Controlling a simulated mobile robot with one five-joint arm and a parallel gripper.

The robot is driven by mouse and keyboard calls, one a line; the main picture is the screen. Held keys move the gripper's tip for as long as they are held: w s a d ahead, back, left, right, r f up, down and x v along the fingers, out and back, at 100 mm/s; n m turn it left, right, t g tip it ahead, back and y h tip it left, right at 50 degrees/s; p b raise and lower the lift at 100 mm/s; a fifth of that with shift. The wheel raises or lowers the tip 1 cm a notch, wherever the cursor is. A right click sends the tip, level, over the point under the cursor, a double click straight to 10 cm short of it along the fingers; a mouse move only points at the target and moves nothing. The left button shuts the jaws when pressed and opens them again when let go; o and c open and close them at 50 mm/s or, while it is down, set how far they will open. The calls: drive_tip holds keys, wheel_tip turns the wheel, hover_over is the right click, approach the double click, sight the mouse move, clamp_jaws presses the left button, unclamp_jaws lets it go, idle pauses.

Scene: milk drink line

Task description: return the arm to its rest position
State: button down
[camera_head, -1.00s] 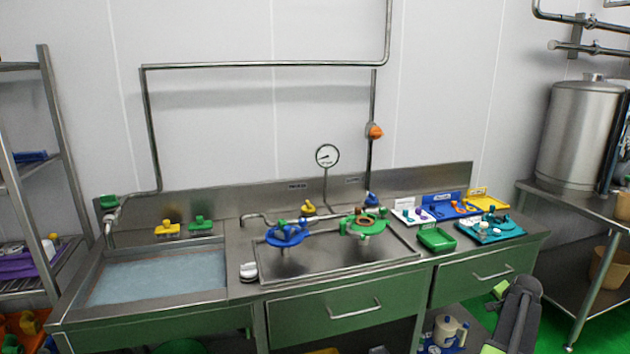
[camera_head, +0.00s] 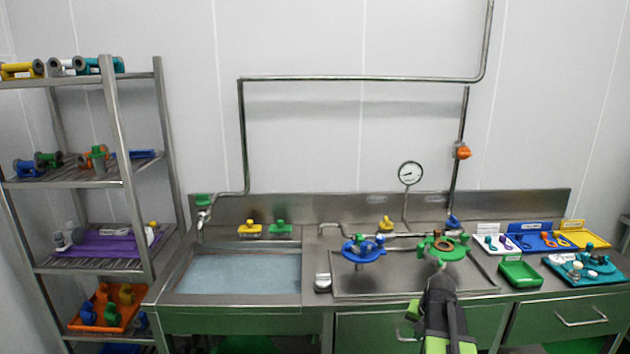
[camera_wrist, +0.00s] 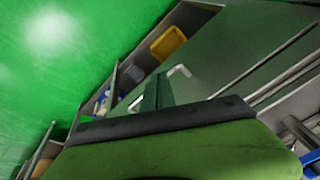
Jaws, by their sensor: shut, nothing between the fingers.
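My arm (camera_head: 440,312) rises from the bottom edge of the head view, right of centre. It has dark grey and light green links and stands in front of the steel counter. It covers part of the counter's front and a drawer. In the wrist view my gripper (camera_wrist: 158,90) is shut and empty. It points toward the green cabinet fronts and a drawer handle (camera_wrist: 180,71), with the green floor (camera_wrist: 70,60) at the left. The gripper cannot be made out clearly in the head view.
The counter holds a water basin (camera_head: 240,278), a blue valve part (camera_head: 364,248), a green valve part (camera_head: 440,245), a green tray (camera_head: 520,273) and a teal tray (camera_head: 610,277). A shelf rack (camera_head: 121,170) stands left.

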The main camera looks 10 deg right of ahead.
drive_tip(key=s+a+r+n+g+p, duration=0.1)
drive_tip(key=a+n, duration=0.3)
drive_tip(key=a, duration=1.2)
drive_tip(key=s+a+r+n+g+p, duration=0.2)
drive_tip(key=s+a+r+n+p, duration=0.1)
drive_tip(key=a, duration=1.3)
drive_tip(key=shift+s+a+n+y, duration=0.25)
drive_tip(key=shift+s+n+y, duration=0.2)
drive_tip(key=shift+n, duration=0.35)
